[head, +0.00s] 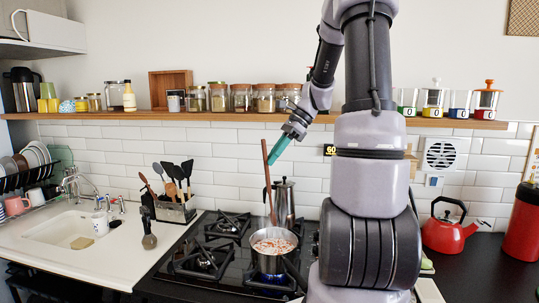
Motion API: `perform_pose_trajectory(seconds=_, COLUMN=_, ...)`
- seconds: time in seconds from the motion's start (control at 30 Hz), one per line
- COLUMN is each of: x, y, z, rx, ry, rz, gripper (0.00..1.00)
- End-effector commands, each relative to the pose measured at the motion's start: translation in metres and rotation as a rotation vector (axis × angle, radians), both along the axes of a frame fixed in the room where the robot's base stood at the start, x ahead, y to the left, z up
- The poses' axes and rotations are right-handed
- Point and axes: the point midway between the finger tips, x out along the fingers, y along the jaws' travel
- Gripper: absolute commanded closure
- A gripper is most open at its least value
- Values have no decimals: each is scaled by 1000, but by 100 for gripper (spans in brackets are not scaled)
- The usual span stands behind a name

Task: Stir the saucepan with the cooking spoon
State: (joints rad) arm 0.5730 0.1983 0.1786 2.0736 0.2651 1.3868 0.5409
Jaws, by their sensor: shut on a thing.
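The saucepan (270,263) stands on the hob's front right burner, holding a pale mix with reddish bits. The cooking spoon (269,192) is long, brown and nearly upright. Its lower end reaches down into the saucepan, where the contents hide the tip. My gripper (270,160), with teal fingers, is shut on the upper part of the spoon, well above the pan. My arm covers the area just right of the saucepan.
A steel coffee pot (284,203) stands close behind the saucepan. The other burners (203,260) at left look empty. A utensil holder (176,212) stands by the wall. A red kettle (445,234) is at right.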

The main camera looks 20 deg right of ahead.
Motion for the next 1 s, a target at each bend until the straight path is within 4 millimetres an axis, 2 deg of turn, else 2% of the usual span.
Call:
perform_pose_trajectory(seconds=0.57, x=0, y=9, z=-45, rx=-1, ry=2, rz=2, gripper=100)
perform_pose_trajectory(seconds=1.0, x=0, y=4, z=-80, rx=0, ry=3, rz=2, gripper=100)
